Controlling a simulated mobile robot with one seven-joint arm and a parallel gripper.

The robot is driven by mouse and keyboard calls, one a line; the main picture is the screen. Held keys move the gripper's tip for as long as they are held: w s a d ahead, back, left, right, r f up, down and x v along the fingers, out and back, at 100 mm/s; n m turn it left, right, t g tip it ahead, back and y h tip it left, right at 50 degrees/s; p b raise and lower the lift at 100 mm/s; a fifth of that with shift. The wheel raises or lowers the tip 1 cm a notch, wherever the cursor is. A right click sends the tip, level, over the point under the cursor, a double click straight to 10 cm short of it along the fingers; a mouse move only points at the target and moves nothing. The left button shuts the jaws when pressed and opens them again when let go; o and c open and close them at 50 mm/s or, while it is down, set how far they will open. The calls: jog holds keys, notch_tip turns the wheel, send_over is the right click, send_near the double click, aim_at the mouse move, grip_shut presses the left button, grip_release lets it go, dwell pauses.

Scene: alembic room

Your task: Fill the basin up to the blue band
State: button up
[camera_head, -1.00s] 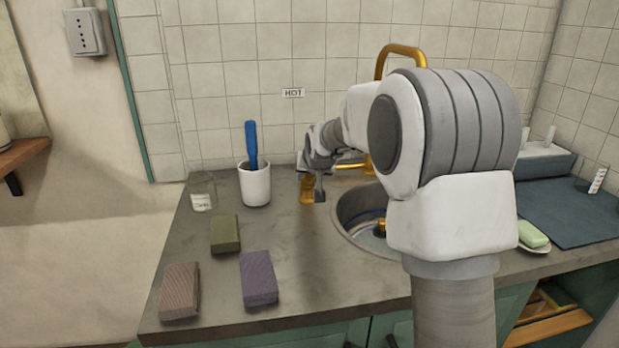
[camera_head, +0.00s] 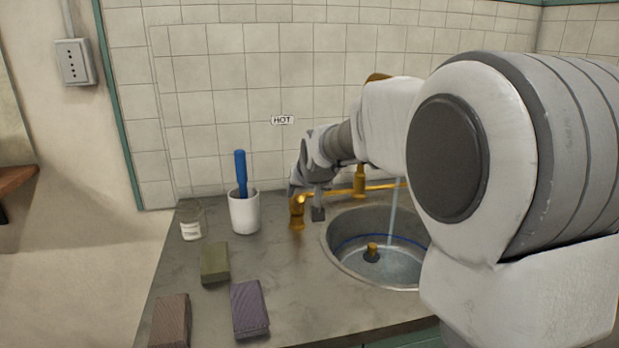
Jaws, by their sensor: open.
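The round metal basin (camera_head: 330,252) is set into the counter, its right side hidden by my arm. A thin blue band (camera_head: 350,242) runs around its inner wall. A stream of water (camera_head: 393,212) falls into it. Pale water seems to cover the bottom, below the band, but its exact level is hard to tell. A brass tap handle (camera_head: 297,212) is left of the basin, near the HOT label (camera_head: 283,120). My gripper (camera_head: 308,208) is open at this handle; contact is unclear.
A white cup (camera_head: 244,214) with a blue-handled tool (camera_head: 240,172), a small labelled glass (camera_head: 191,229), and green (camera_head: 214,263), purple (camera_head: 250,309) and brown (camera_head: 171,321) blocks stand on the left counter. The brass pipe (camera_head: 359,182) runs behind the basin. My arm hides the right side.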

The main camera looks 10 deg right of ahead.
jog(key=p+v, duration=0.1)
jog(key=v, duration=0.6)
jog(key=shift+s, duration=0.1)
dwell(3.7)
